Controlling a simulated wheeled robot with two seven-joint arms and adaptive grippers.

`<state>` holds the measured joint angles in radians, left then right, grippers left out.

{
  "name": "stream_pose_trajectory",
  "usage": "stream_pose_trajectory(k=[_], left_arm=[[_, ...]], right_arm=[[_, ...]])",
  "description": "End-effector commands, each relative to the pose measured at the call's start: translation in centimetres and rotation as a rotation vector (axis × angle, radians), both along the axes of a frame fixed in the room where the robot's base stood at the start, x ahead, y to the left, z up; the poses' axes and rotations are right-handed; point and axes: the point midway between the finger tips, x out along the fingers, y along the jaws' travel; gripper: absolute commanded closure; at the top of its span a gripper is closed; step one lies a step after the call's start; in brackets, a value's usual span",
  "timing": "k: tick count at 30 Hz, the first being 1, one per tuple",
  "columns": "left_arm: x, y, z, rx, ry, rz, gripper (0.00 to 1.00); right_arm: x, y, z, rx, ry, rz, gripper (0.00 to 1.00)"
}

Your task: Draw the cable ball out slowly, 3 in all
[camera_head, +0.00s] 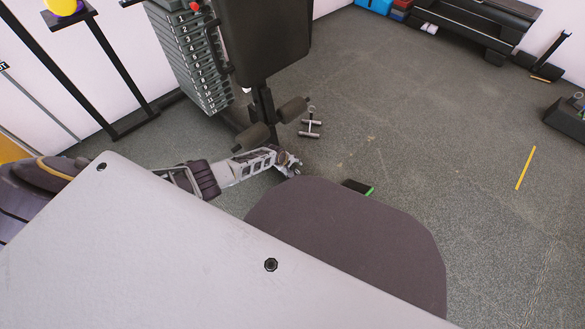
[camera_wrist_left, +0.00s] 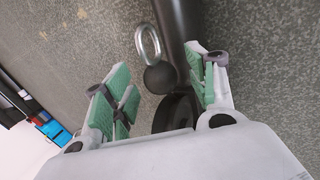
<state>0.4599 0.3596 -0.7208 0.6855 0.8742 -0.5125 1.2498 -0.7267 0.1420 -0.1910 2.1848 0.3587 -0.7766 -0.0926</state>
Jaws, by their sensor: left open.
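The cable ball (camera_wrist_left: 160,78) is a small black ball with a silver metal ring (camera_wrist_left: 148,42) on it. In the left wrist view it sits between the green-padded fingers of my left gripper (camera_wrist_left: 166,82), beside a dark cylindrical post. The fingers are open, with visible gaps to the ball. In the head view my left gripper (camera_head: 289,163) is low by the foot of the weight machine (camera_head: 262,107); I cannot make out the ball there. My right gripper is not in view.
The weight stack (camera_head: 193,62) stands behind the arm, with padded rollers (camera_head: 292,109) close to the gripper. A metal handle (camera_head: 311,124) lies on the floor just beyond. A small green-edged dark object (camera_head: 357,187) lies to the right. Open floor extends right.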

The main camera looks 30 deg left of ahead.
Motion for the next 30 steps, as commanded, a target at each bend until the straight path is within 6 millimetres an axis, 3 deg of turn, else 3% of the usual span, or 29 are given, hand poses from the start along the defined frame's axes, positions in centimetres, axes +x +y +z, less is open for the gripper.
stream_pose_trajectory(k=[30], left_arm=[[0.22,-0.31,-0.86,0.001,0.002,-0.002,0.43]], right_arm=[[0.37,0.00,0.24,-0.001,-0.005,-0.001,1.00]])
